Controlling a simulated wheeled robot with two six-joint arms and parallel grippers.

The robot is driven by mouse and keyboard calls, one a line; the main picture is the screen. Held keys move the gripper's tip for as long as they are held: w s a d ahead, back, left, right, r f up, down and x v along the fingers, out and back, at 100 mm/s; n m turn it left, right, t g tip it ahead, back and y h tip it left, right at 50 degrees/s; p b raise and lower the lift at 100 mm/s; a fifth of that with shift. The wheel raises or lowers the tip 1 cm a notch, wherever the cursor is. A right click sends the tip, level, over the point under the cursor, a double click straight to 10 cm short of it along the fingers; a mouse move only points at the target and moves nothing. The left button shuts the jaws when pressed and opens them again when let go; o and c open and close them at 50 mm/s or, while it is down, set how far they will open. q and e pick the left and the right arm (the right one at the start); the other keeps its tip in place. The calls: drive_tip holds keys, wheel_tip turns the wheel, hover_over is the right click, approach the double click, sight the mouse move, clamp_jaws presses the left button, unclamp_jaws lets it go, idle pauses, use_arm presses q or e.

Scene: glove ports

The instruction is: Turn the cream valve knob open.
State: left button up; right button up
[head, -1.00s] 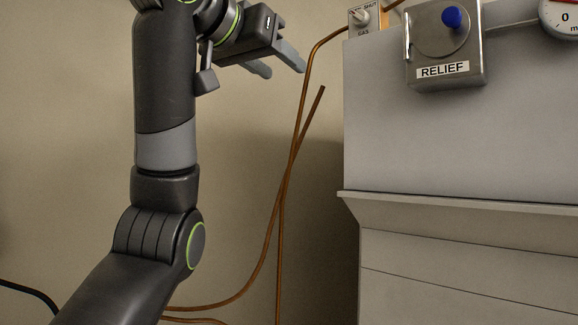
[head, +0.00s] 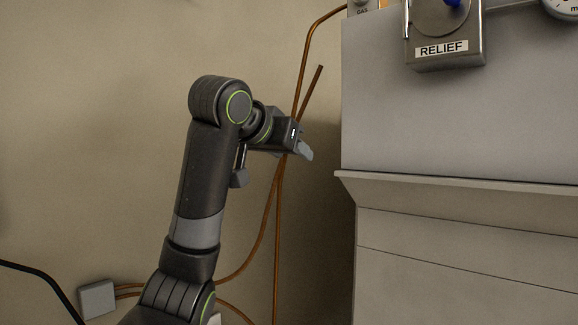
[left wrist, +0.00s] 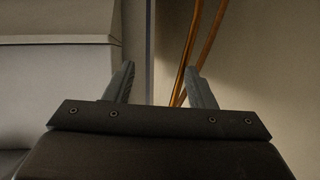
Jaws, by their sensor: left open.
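The cream valve knob is cut off by the top edge of the head view now. Only the lower edge of its plate (head: 363,11), with part of a GAS label, shows there. My left gripper (head: 305,151) is below and left of that plate, beside the grey cabinet and in front of the copper pipes. In the left wrist view my left gripper (left wrist: 160,85) is open, with nothing between its two fingers in contact with them. My right gripper is not in view.
The grey cabinet (head: 450,130) with a protruding ledge (head: 450,198) stands at right. A metal RELIEF box (head: 445,55) with a blue knob (head: 452,3) is on it. Copper pipes (head: 270,215) run along the wall to a grey box (head: 98,299). A gauge (head: 562,8) is cut off top right.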

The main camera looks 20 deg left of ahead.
use_arm(q)
drive_tip(key=shift+w+a+f, duration=0.1)
drive_tip(key=shift+w+f, duration=0.15)
drive_tip(key=shift+f, duration=0.45)
drive_tip(key=shift+w+f, duration=0.2)
drive_tip(key=shift+f, duration=0.5)
